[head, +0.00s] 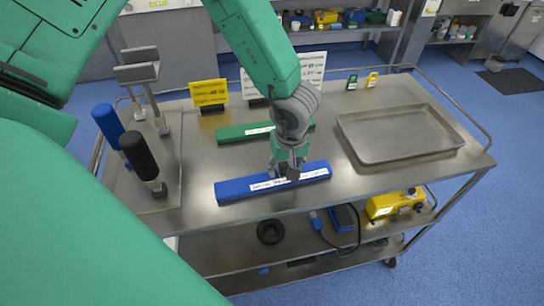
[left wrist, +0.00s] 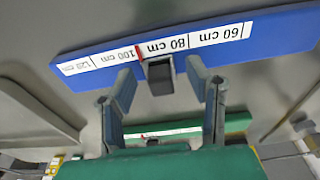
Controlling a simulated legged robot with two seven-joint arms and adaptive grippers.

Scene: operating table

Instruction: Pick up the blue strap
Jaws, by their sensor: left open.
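The blue strap (head: 232,188) lies flat across the steel trolley top, near its front edge. It is a long blue bar with a white label along it. In the left wrist view the strap (left wrist: 90,48) shows cm marks from 60 to 120. My left gripper (head: 286,172) is over the middle of the strap, pointing down, with nothing held. In the left wrist view its two fingers stand apart at the strap's edge, with a dark block between them. Whether the fingers touch the strap cannot be told. My right gripper is out of view.
A green strap (head: 232,133) lies behind the blue one. An empty metal tray (head: 440,154) is to the right. Blue and black handled tools (head: 140,155) stand at the left, and a yellow sign (head: 209,92) at the back. The lower shelf holds a yellow device (head: 392,204).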

